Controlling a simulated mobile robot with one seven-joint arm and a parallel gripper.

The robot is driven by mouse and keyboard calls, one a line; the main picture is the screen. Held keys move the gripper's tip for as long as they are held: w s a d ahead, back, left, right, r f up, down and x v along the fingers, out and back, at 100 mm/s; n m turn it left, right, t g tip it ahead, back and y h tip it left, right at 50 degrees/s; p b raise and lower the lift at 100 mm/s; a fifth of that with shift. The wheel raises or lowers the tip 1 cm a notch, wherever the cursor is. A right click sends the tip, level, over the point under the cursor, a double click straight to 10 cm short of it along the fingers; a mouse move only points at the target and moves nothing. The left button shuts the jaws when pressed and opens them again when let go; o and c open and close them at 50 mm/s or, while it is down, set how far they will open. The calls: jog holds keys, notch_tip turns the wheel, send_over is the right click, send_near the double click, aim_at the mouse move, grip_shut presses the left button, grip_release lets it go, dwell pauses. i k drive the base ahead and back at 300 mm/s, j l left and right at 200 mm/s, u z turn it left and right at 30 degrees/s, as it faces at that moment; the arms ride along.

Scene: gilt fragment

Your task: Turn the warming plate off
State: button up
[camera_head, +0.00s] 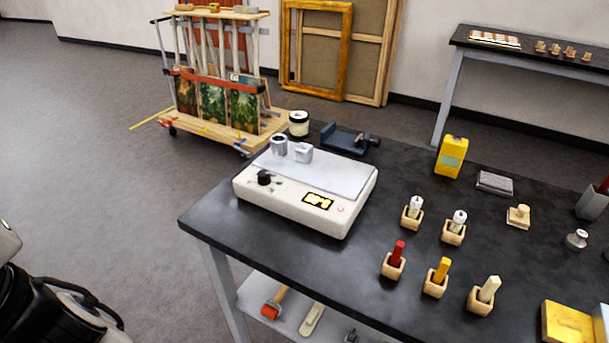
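The warming plate (290,208) is a white box with a grey top plate, standing at the left end of the dark workbench. Its front has a black knob (264,177) at the left, a lit orange display (318,200) and a small reddish light or button (340,209) to the right of it. Two small metal containers, a round cup (279,145) and a squarish cup (303,153), stand on its top at the back. My gripper is not in view. Dark and pale parts at the lower left edge look like my own body; no fingers show there.
The workbench (375,205) holds several wooden blocks with coloured sticks, a yellow can (451,157), a blue vise (345,138) and a lidded jar (299,124). A wheeled rack (215,125) with paintings stands behind. The floor left of the bench is clear.

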aim_at(264, 176)
jog(key=k+j+z, duration=0.1)
jog(key=j+z, duration=0.15)
jog(key=j, duration=0.15)
jog(key=k+j+z, duration=0.2)
jog(key=j, duration=0.2)
jog(key=k+j+z, duration=0.1)
jog(key=j+z, duration=0.15)
jog(key=j, duration=0.15)
jog(key=k+j+z, duration=0.25)
jog(key=i+j, duration=0.1)
jog(key=i, duration=0.9)
